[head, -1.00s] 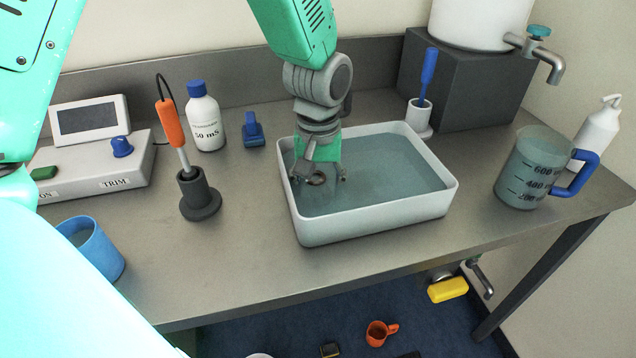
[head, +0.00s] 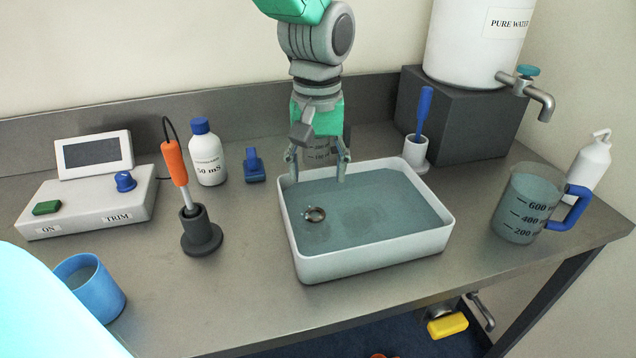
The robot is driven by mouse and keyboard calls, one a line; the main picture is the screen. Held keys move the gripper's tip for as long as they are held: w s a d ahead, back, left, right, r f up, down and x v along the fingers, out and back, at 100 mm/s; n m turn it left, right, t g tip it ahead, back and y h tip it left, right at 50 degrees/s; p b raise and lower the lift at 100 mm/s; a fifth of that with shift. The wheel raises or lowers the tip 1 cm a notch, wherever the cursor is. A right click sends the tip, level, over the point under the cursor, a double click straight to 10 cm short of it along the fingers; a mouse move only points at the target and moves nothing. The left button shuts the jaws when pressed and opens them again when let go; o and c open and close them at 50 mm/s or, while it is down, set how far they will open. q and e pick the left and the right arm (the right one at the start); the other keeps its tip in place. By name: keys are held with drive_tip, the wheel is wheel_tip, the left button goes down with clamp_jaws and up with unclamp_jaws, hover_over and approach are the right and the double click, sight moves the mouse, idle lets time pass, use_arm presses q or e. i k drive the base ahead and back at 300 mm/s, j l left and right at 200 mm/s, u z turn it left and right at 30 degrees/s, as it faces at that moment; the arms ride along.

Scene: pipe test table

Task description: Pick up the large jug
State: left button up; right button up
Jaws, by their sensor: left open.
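The large jug (head: 527,205) stands upright on the right of the table. It is clear, marked 200 to 600, with a blue handle on its right side. My left gripper (head: 316,166) is open and empty, fingers pointing down, over the back left part of the white tray (head: 374,256). It is well to the left of the jug and apart from it. A clear marked vessel (head: 320,154) shows partly behind the gripper; most of it is hidden. My right gripper is out of view.
The tray holds liquid and a small ring (head: 314,214). A white bottle (head: 589,163) stands just behind the jug. A water tank (head: 470,45) with a tap sits on a dark block at the back right. A blue cup (head: 90,288) stands front left. The tabletop between tray and jug is clear.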

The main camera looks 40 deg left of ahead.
sight(533, 191)
drive_tip(key=k+l, duration=0.8)
drive_tip(key=k, duration=0.05)
